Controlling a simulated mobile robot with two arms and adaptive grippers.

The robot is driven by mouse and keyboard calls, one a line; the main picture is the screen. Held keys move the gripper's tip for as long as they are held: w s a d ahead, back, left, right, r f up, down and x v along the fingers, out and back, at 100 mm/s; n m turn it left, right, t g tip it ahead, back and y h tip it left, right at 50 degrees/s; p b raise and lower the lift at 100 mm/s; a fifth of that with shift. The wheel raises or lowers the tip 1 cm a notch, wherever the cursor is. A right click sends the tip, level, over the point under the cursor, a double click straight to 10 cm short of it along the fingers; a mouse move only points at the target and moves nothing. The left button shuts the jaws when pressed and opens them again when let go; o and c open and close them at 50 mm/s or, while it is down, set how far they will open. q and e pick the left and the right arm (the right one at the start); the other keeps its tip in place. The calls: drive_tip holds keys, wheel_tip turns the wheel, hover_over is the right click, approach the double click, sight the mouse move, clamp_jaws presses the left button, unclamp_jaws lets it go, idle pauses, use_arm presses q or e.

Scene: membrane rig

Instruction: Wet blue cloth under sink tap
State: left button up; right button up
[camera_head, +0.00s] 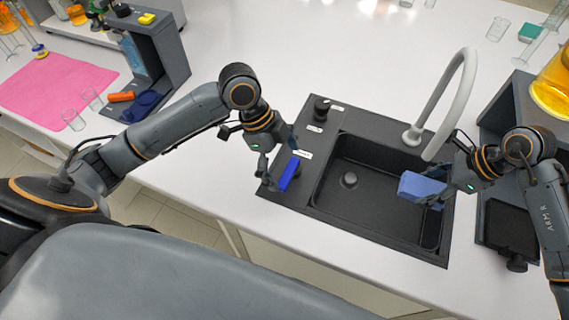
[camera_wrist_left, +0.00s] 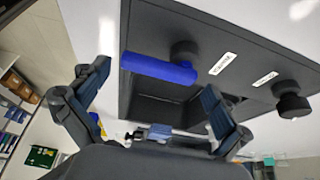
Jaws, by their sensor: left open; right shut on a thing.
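The black sink (camera_head: 335,205) is set in the white bench, with a grey curved tap (camera_head: 462,90) arching over it. The blue cloth (camera_head: 420,187), a light blue block, is held over the right part of the basin, just below the tap's outlet in the picture. My right gripper (camera_head: 436,190) is shut on it. No water stream is visible. A dark blue handle (camera_head: 289,173) sits on the sink's left ledge; the left wrist view shows it on a black knob (camera_wrist_left: 185,52). My left gripper (camera_head: 277,157) is open close to this handle, its fingers (camera_wrist_left: 154,78) spread either side of it.
A second black knob (camera_head: 321,106) stands behind the blue handle on the ledge. A dark rack with an orange-filled vessel (camera_head: 552,85) is close to my right arm. A dark stand (camera_head: 150,60) and glass beakers are at left.

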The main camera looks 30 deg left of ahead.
use_arm(q)
drive_tip(key=shift+f, duration=0.15)
drive_tip(key=shift+c, duration=0.4)
drive_tip(key=c, duration=1.4)
drive_tip(key=shift+w+a+m+g, duration=0.1)
drive_tip(key=shift+a+m+g, duration=0.15)
drive_tip(key=shift+m, duration=0.5)
drive_tip(key=shift+w+a+m+g, duration=0.15)
drive_tip(key=shift+m+g, duration=0.2)
drive_tip(key=shift+m, duration=0.4)
drive_tip(key=shift+s, duration=0.1)
drive_tip(key=o, duration=1.5)
drive_tip(key=v, duration=1.2)
drive_tip(key=shift+d, duration=0.1)
